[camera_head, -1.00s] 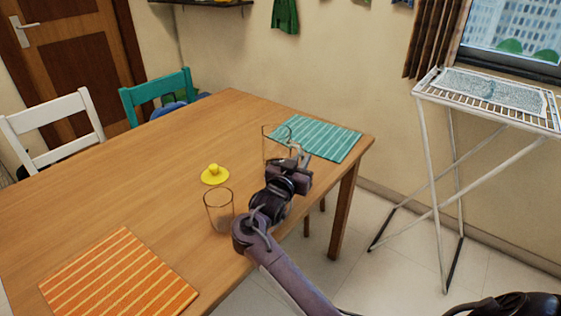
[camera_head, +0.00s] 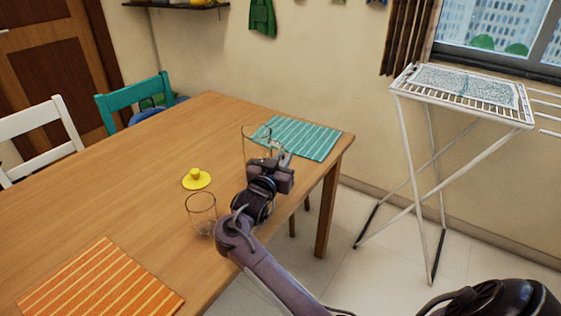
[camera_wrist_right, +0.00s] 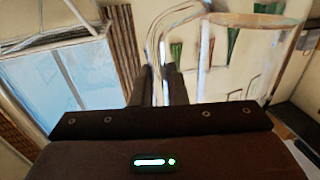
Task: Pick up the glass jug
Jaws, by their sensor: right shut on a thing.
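The clear glass jug (camera_head: 252,139) stands upright at the far right part of the table, beside the striped teal mat. I cannot tell whether its base touches the table. My right gripper (camera_head: 284,157) is at its right side. In the right wrist view, the fingers (camera_wrist_right: 160,72) are shut on the jug's curved handle (camera_wrist_right: 155,45), and the jug's clear body (camera_wrist_right: 257,50) shows to the right. The gripper and arm hide part of the jug's lower side in the head view. My left gripper is not in view.
A drinking glass (camera_head: 201,214) stands near the table's front edge, close to my right arm. An orange mat (camera_head: 100,285) and the teal mat (camera_head: 305,138) lie on the table (camera_head: 110,200). A drying rack (camera_head: 415,170) stands right.

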